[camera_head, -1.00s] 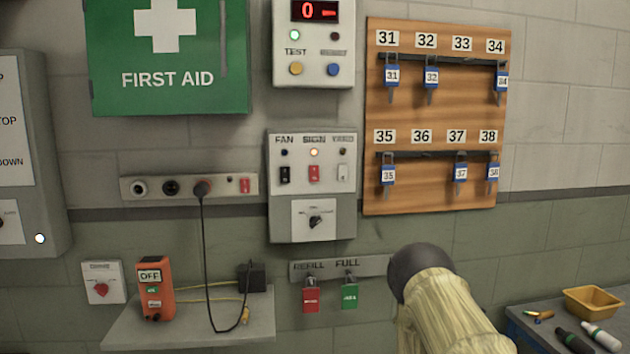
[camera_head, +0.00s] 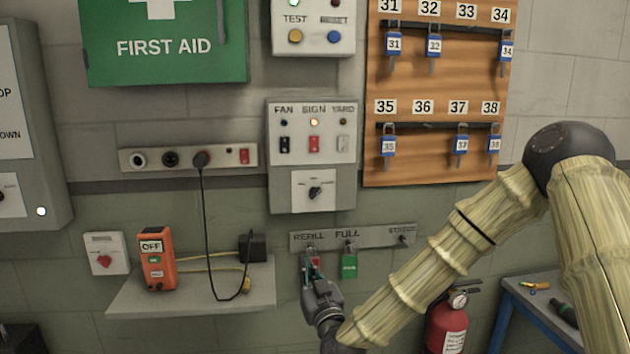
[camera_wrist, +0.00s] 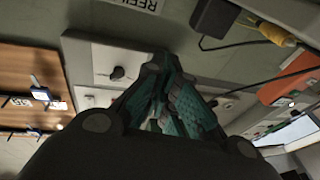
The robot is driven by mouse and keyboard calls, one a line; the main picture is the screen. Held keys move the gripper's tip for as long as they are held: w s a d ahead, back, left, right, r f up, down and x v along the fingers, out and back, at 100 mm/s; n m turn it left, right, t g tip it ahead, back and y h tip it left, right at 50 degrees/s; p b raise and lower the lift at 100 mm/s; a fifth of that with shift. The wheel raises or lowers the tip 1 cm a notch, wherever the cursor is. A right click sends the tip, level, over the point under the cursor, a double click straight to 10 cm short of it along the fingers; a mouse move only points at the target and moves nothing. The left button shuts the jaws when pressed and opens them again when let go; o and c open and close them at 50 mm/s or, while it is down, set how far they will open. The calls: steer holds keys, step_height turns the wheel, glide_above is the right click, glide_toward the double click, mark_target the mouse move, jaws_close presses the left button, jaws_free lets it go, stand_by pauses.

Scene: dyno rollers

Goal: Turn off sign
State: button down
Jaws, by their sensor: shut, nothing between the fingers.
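The grey switch panel (camera_head: 312,178) on the wall carries FAN, SIGN and YARD switches with small lamps above and a rotary knob below. In the wrist view the closed fingers (camera_wrist: 165,68) point up beside the panel's knob (camera_wrist: 118,73). The SIGN rocker cannot be made out there.
A hook rail (camera_head: 376,237) with a green FULL tag (camera_head: 349,266) sits beside my gripper. A shelf (camera_head: 200,290) with an orange OFF device (camera_head: 157,259) is to the left. A padlock board (camera_head: 425,150) is right of the panel; a fire extinguisher (camera_head: 447,325) stands below.

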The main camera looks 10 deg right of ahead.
steer(key=d+r+m+t+h, duration=0.1)
steer(key=d+r+t+h, duration=0.1)
steer(key=r, duration=0.8)
steer(key=d+r+m+t+h, duration=0.1)
steer(key=d+r+t, duration=0.1)
steer(key=r, duration=0.8)
steer(key=shift+w+r+m+t+h, duration=0.2)
steer(key=shift+w+m+t+h, duration=0.15)
steer(key=shift+t, duration=0.45)
steer(key=p, duration=0.3)
glide_toward(313, 137)
step_height(313, 137, up, 3)
steer(key=shift+w+r+p, duration=0.1)
steer(key=shift+w+p, duration=0.6)
steer(key=shift+w, duration=1.1)
steer(key=shift+f, duration=0.3)
